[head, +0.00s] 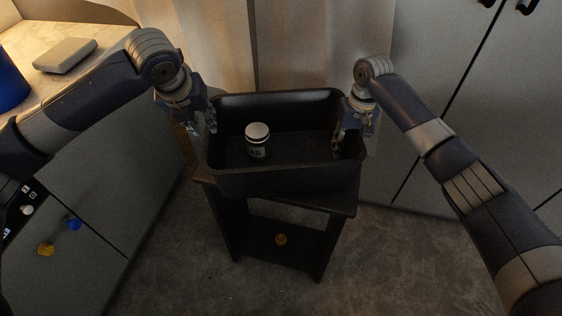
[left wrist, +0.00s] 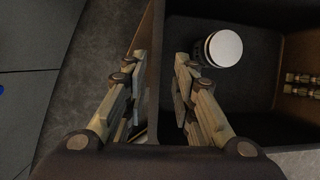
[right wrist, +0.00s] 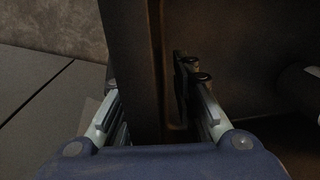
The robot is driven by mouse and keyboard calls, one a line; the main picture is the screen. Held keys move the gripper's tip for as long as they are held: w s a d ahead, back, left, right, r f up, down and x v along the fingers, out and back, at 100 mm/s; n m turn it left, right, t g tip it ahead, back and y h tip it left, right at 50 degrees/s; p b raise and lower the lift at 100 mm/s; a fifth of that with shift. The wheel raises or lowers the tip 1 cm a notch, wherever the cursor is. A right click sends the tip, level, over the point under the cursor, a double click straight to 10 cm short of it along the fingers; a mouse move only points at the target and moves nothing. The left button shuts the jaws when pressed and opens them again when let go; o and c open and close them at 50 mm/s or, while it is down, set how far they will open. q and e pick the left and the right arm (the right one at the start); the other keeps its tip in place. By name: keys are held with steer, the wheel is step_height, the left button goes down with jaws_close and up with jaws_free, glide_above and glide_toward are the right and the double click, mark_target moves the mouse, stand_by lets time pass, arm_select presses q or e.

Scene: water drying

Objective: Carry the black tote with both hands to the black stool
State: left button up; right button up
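The black tote (head: 270,182) is over the top of the black stool (head: 343,205) and appears to rest on it. A white jar with a dark band (head: 257,141) stands inside the tote; it also shows in the left wrist view (left wrist: 222,48). My left gripper (head: 211,122) is at the tote's left end, its fingers apart on either side of the wall (left wrist: 153,60). My right gripper (head: 343,142) is at the right end, its fingers spread apart around that wall (right wrist: 137,65). Part of the stool top is hidden under the tote.
A counter (head: 105,75) with a grey flat box (head: 65,55) and a blue container (head: 10,82) is at the left. A grey cabinet (head: 440,60) stands at the right, a curtain (head: 320,45) behind. Floor in front is clear.

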steer(key=shift+r, duration=0.35)
arm_select(q)
steer(key=shift+v, duration=0.85)
arm_select(e)
step_height(320, 180, up, 11)
steer(key=d, duration=0.1)
